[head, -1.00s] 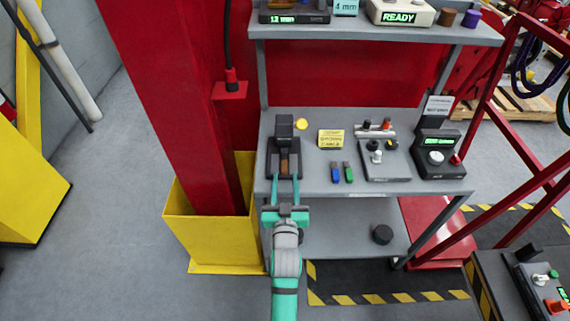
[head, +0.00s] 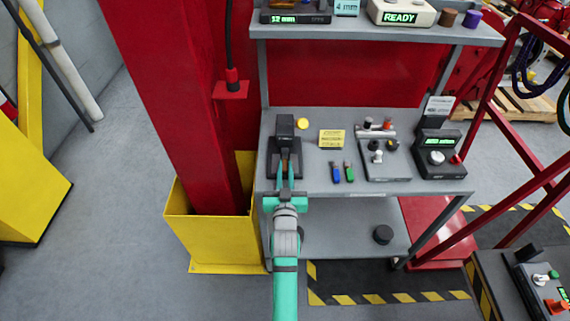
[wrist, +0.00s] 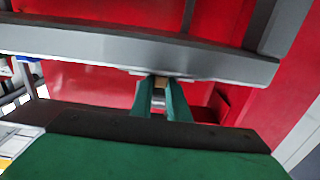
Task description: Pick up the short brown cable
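A short brown piece, which I take for the brown cable (wrist: 161,81), shows between my fingertips in the wrist view, with a pale grey part just below it. My gripper (head: 285,168) is in front of the black fixture (head: 274,158) at the left of the bench in the head view. Its two green fingers are drawn close together on the brown piece; they also show in the wrist view (wrist: 160,95). In the head view the fingers and fixture hide most of the brown piece.
A grey shelf (head: 385,33) hangs above. A red column (head: 165,90) stands at the left.

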